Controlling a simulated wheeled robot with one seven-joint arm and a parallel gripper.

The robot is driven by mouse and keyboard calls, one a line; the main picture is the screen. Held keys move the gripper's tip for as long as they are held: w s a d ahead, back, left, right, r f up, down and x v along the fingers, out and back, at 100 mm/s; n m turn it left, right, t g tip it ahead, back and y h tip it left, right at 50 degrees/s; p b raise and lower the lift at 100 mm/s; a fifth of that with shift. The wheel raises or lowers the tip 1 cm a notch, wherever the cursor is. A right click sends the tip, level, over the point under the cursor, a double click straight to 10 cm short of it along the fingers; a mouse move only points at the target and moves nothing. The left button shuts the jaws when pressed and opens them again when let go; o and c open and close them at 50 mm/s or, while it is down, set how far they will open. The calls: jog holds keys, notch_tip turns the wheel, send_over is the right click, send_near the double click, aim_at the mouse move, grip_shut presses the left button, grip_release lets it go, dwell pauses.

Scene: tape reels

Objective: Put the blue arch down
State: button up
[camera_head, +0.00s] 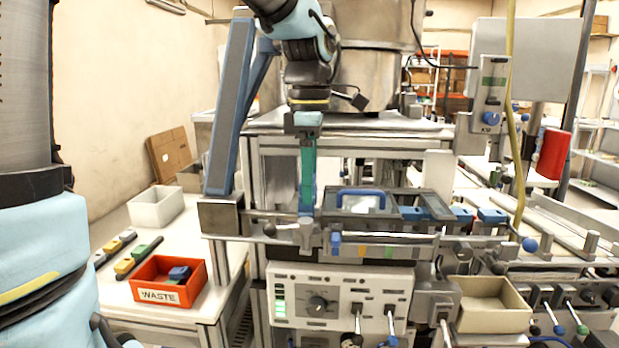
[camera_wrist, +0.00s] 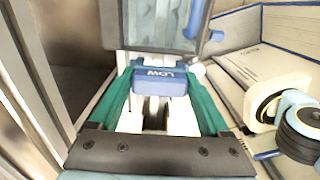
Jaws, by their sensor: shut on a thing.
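My gripper (camera_head: 307,212) points down in front of the steel machine, its green fingers seen nearly edge-on. In the wrist view, my gripper (camera_wrist: 160,84) has its two green fingers closed in on a blue piece (camera_wrist: 160,80) that bears the word LOW, upside down. I take this piece to be the blue arch; only its top face shows clearly, and its full shape is hidden. In the head view the fingers largely hide it, and I cannot tell whether it touches anything below.
A beige bin (camera_head: 492,306) stands at lower right. On the left table are a red WASTE bin (camera_head: 158,297), a white bin (camera_head: 155,207) and small coloured blocks.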

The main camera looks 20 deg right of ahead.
jog(key=shift+f, duration=0.25)
jog(key=shift+f+b, duration=0.5)
jog(key=shift+b, duration=0.05)
jog(key=o, duration=1.2)
jog(key=shift+o, duration=0.2)
notch_tip(320, 180, up, 13)
jog(key=shift+s, duration=0.1)
